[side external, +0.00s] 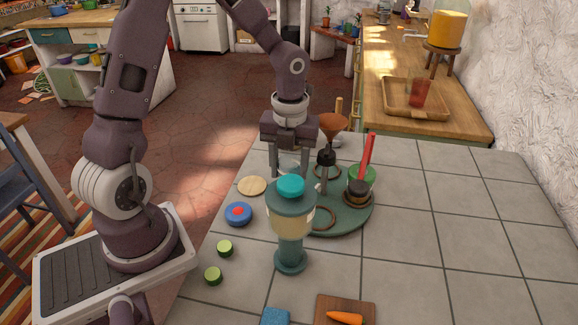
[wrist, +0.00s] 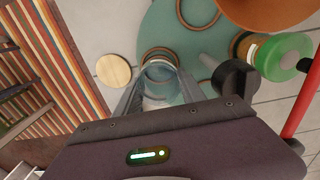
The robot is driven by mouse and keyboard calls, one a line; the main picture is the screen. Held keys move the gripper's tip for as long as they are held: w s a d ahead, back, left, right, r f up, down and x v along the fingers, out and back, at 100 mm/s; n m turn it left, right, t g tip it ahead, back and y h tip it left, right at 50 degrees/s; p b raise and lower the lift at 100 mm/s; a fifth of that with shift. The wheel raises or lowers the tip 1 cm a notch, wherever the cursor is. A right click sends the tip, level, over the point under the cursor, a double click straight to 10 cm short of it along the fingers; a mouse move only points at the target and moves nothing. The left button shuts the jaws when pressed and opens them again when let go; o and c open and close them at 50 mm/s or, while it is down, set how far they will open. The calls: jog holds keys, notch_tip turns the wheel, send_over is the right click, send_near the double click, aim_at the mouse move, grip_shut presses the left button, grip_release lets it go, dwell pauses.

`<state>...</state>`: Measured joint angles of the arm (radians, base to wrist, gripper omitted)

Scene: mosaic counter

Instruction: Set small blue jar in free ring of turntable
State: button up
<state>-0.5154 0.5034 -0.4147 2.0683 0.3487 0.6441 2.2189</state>
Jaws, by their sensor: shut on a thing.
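My gripper (side external: 289,172) is shut on the small blue jar (side external: 289,160), a clear bluish vessel. In the wrist view the jar (wrist: 160,84) sits between the two fingers (wrist: 158,97), its mouth towards the camera. It is over or beside the left edge of the green turntable (side external: 350,217). A brown ring (wrist: 158,53) shows right behind the jar; I cannot tell whether the jar touches it. Another brown ring (side external: 323,220) at the turntable's front is empty. The jar's base is hidden in the side view by the teal-lidded dispenser (side external: 291,222).
The right of the tiled counter is clear.

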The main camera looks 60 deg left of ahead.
jog(key=shift+f, duration=0.2)
dwell(0.5)
jog(key=shift+f, duration=0.15)
jog(key=shift+f, duration=0.6)
dwell(0.9)
jog(key=o, duration=1.5)
jog(key=shift+r, duration=3.55)
